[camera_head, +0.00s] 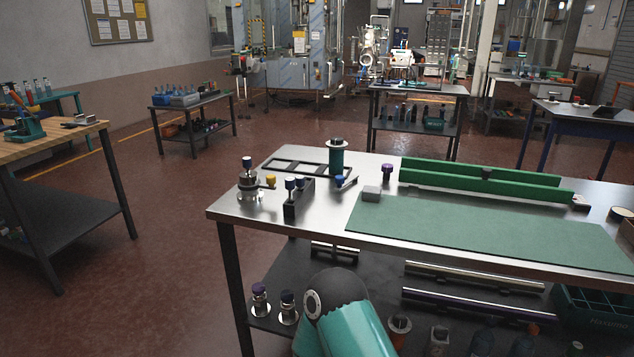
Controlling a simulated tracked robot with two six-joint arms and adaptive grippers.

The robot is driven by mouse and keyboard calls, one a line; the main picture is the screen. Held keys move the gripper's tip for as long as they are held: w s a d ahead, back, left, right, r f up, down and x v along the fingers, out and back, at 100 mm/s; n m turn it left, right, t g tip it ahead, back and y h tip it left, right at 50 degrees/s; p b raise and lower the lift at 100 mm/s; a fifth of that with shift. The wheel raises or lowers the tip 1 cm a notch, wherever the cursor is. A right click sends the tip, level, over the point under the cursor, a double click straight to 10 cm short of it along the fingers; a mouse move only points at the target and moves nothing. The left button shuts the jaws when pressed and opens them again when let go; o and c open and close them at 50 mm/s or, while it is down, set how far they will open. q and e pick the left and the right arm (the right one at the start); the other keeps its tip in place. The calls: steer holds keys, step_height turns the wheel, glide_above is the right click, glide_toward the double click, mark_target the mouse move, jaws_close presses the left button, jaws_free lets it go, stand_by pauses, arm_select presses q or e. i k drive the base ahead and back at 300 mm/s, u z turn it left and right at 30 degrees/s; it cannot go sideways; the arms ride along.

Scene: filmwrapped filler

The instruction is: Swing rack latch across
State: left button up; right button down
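A long green rack (490,188) with two raised rails lies along the back right of the steel-topped table (320,222). A small light piece (580,202) sits at the rack's right end; it is too small to tell whether it is the latch. A small dark block (487,173) shows between the rails. A blue-knobbed part with a short dark bar (345,181) stands left of the rack; I cannot tell whether it is a latch. Neither gripper shows. A teal and black arm link of mine rises at the bottom, in front of the table.
A green mat (480,232) covers the table's front right, with a grey block (371,193) at its corner. A green cylinder (337,158), a metal fixture (248,182) and a dark holder (297,196) stand at the left. A wooden bench (62,140) is far left; floor between is clear.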

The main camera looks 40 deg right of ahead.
mark_target(339, 180)
steer(key=z, duration=0.1)
steer(key=k, duration=1.3)
steer(key=z, duration=0.75)
steer(key=i, duration=0.8)
steer(key=z, duration=0.1)
